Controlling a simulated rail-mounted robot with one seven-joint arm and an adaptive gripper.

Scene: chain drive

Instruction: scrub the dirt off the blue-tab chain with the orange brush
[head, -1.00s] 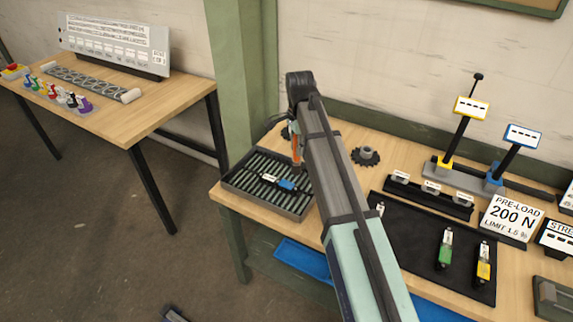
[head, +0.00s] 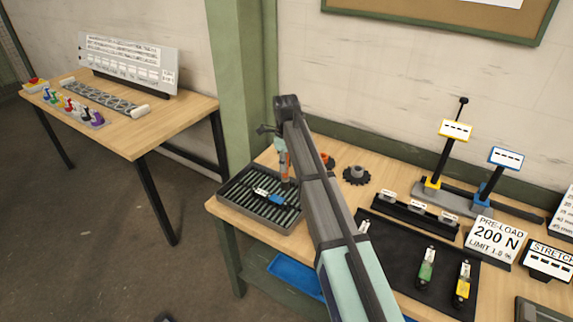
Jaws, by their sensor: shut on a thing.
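The blue-tab chain (head: 270,197) lies across the ribs of a grey tray (head: 232,210) at the left end of the near bench. It has a white label and a blue part. My gripper (head: 282,147) is shut on the orange brush (head: 284,162) and holds it upright. The brush's lower end is at the tray's back right, just behind the chain in the picture; I cannot tell whether it touches anything. My arm hides part of the gripper and the tray's right side. Dirt on the chain is too small to make out.
A dark sprocket (head: 357,174) stands right of my arm, with an orange item (head: 327,160) partly hidden behind the arm. A black mat (head: 400,262) holds green-tab and yellow-tab chains. Label stands fill the bench's right. A green post (head: 236,80) rises behind the tray.

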